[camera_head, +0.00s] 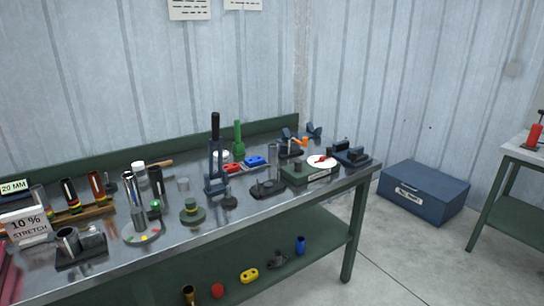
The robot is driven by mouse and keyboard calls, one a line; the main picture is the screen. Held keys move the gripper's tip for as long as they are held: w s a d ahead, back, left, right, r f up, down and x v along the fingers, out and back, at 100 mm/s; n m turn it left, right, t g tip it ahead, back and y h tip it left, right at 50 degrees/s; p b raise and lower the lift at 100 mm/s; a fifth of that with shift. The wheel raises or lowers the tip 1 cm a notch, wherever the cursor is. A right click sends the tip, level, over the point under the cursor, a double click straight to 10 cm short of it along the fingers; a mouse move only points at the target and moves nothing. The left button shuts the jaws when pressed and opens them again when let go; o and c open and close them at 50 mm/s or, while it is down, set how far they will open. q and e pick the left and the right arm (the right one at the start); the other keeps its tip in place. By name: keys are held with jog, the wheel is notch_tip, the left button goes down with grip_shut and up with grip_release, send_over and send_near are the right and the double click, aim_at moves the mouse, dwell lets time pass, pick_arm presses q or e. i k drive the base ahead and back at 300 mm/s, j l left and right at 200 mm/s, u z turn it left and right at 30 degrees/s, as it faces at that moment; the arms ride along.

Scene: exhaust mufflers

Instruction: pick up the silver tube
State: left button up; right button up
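A shiny silver tube (132,188) stands upright on the left half of the workbench, slightly tilted, above a round plate with coloured marks (142,238). Other silvery or grey tubes are also in view: a short wide one (68,241) in a dark block at the front left, and a slim grey one (273,161) on a dark base near the middle. I cannot tell for certain which one the task names. Neither of my grippers shows in the head view, and nothing is seen touching the tubes.
The metal-topped workbench (215,222) is crowded with dark tubes, a lever tool (216,150), a green-handled tool (238,138) and a dial (321,163). Small parts lie on its lower shelf (325,252). A blue box (425,192) stands on the floor at right, with open floor before it.

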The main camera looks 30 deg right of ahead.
aim_at(273, 147)
jog(key=z, duration=1.35)
jog(key=i+l+z, duration=0.1)
jog(key=i+l, duration=0.25)
jog(key=l, duration=0.1)
